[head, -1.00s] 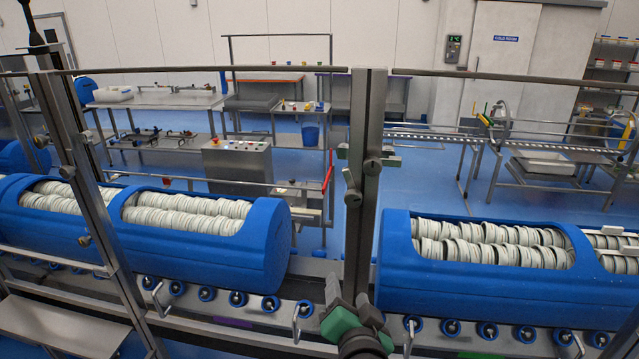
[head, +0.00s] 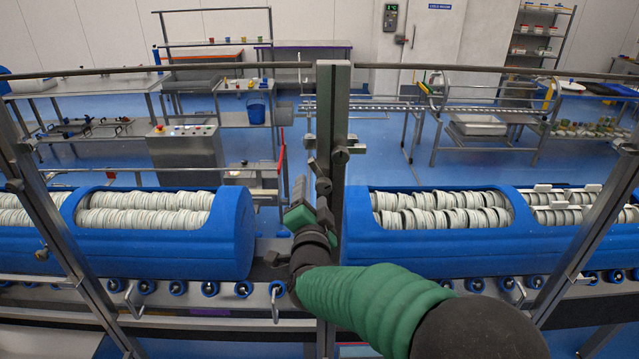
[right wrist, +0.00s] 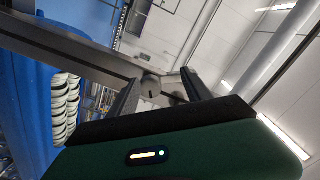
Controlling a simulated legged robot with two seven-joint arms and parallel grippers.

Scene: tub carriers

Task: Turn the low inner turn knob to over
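The post (head: 333,110) stands upright at the middle of the head view, with several small grey turn knobs on it. The low knob (head: 322,187) sits on the post's left side, just by my right gripper (head: 311,191). In the right wrist view a round knob (right wrist: 150,86) with a dark mark on its face shows between the two fingers of my right gripper (right wrist: 160,80). The fingers are spread apart, and I see no clear contact with the knob. The gripper's green body hides part of the post below. My left gripper is not in view.
Blue tubs full of pale rings lie left (head: 235,235) and right (head: 362,225) of the post, on a roller conveyor (head: 180,289). A thin horizontal rail (head: 430,67) crosses the post's top. Slanted frame bars (head: 60,240) stand at both sides. A control box (head: 187,150) is behind.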

